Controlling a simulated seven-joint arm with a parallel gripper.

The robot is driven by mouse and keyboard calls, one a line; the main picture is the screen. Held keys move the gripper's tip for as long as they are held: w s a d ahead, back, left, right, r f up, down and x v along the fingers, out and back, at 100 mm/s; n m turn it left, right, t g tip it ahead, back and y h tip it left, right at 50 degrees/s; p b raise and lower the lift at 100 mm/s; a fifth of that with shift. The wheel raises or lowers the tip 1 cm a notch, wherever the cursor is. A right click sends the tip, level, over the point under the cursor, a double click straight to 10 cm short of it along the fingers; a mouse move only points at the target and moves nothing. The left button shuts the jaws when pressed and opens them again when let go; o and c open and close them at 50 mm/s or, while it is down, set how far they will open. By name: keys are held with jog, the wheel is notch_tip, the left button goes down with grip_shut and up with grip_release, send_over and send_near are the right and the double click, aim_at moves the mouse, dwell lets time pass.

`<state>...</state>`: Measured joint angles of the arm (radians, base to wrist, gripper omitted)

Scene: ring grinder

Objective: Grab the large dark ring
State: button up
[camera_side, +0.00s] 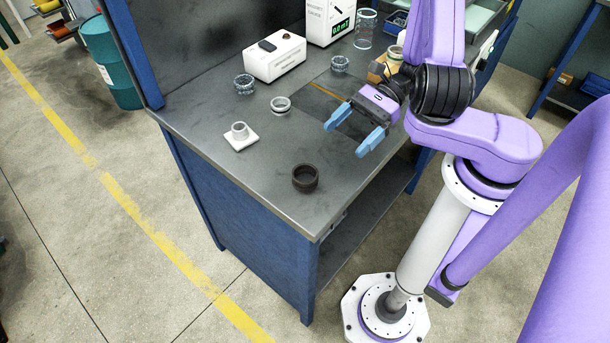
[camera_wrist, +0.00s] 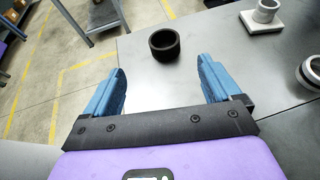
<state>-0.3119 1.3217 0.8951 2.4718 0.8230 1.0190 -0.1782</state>
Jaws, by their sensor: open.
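The large dark ring (camera_side: 305,178) sits flat on the grey bench top near its front corner in the side view. In the wrist view the dark ring (camera_wrist: 165,44) lies ahead of the fingertips, near the bench edge. My gripper (camera_side: 354,132) is open and empty, with two blue fingers spread apart, above the bench and to the upper right of the ring. In the wrist view the gripper (camera_wrist: 162,72) frames bare bench between its fingers, and the ring is beyond the tips, untouched.
A white square base with a grey ring (camera_side: 240,136) stands left on the bench (camera_side: 215,150). A silver ring (camera_side: 281,106) and two patterned rings (camera_side: 244,84) (camera_side: 340,64) lie farther back. A white box (camera_side: 274,59) stands behind them. Bench between gripper and dark ring is clear.

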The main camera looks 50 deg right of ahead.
send_near(296, 182)
jog(key=shift+a+f, duration=0.8)
jog(key=shift+f, duration=0.05)
jog(key=shift+w+x, duration=0.2)
jog(key=shift+x, duration=1.15)
jog(key=shift+w+x, duration=0.15)
jog(key=shift+x, duration=1.2)
jog(key=shift+d, duration=0.1)
jog(key=c, duration=1.2)
jog(key=shift+r, duration=0.1)
